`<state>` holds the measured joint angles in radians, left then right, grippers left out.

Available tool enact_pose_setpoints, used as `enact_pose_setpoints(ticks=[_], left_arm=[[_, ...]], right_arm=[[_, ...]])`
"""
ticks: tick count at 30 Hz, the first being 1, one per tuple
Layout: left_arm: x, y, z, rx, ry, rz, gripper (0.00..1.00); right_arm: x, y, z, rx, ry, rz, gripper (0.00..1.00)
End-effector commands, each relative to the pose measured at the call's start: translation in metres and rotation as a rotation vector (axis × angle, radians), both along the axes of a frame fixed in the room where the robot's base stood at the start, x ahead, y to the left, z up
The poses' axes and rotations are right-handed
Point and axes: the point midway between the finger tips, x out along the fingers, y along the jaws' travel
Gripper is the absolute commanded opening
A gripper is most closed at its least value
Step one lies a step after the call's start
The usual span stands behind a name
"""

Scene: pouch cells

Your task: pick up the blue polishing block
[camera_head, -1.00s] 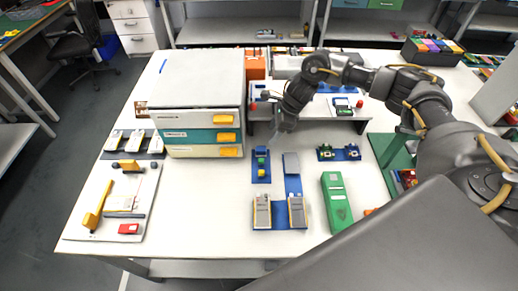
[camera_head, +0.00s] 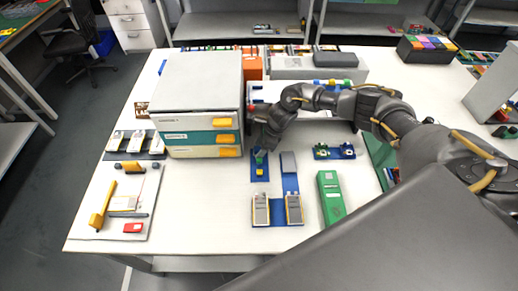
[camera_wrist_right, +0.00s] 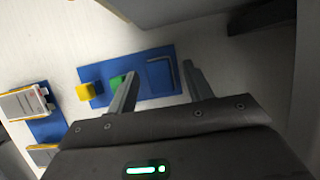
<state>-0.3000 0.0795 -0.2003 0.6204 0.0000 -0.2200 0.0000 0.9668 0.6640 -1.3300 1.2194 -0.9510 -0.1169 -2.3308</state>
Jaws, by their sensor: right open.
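The blue polishing block (camera_wrist_right: 160,76) sits on a blue mat (camera_wrist_right: 100,101) at the end of a row of small blocks. In the right wrist view it lies between the two fingertips of my right gripper (camera_wrist_right: 159,73), with no clear contact. That gripper is open and points down over the mat. In the head view my right gripper (camera_head: 260,146) covers the blue block. A green block (camera_wrist_right: 117,81), partly behind one finger, and a yellow block (camera_wrist_right: 86,91) stand beside it on the mat. My left gripper is not in view.
A drawer cabinet (camera_head: 200,95) stands close to the left of my right gripper. Yellow-edged meters (camera_head: 261,210) and a green case (camera_head: 331,195) lie nearer the front. The white table (camera_head: 200,210) is bare between the left board and the meters.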

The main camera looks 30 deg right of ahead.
Motion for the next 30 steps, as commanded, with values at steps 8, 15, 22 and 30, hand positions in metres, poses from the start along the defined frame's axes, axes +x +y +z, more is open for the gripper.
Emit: enact_pose_setpoints(ticks=[8,15,22,30], left_arm=[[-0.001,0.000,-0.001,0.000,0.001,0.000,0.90],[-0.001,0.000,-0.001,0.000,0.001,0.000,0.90],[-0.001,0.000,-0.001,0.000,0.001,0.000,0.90],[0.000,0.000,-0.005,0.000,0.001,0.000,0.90]], right_arm=[[0.000,0.000,0.000,0.000,0.000,0.000,0.36],[0.000,0.000,0.000,0.000,0.000,0.000,0.05],[0.000,0.000,0.001,0.001,0.000,0.000,0.03],[0.002,0.000,0.016,0.001,-0.003,0.001,0.03]])
